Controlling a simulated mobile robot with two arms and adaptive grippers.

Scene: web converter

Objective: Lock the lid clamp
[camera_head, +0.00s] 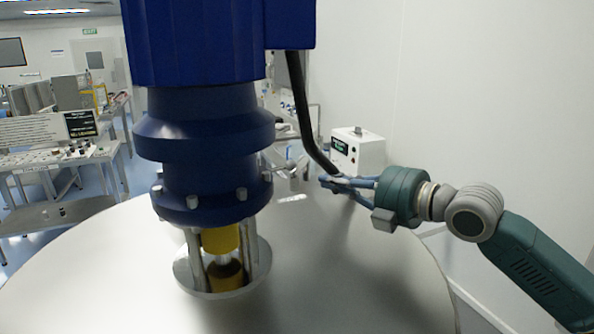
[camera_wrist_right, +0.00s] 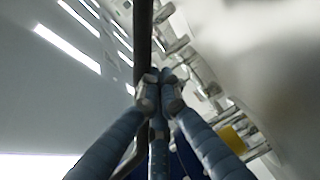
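The round pale metal lid (camera_head: 330,285) fills the lower head view. A small metal fitting (camera_head: 290,166), perhaps the lid clamp, stands at its back edge; its details are too small to tell whether it is locked. My right gripper (camera_head: 330,182) is above the lid's right rear part, just right of that fitting. Its blue-grey fingers are drawn together in the wrist view (camera_wrist_right: 160,88). A dark bar or hose (camera_head: 308,115) comes down to the fingertips; it passes close by them in the wrist view (camera_wrist_right: 142,40). I cannot tell whether they touch it. My left gripper is out of view.
A large blue motor housing (camera_head: 205,130) rises from the lid, with a yellow coupling (camera_head: 222,240) below it. A white control box (camera_head: 360,152) stands behind my right gripper. A white wall (camera_head: 470,90) closes the right side. Benches (camera_head: 60,160) stand at the left.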

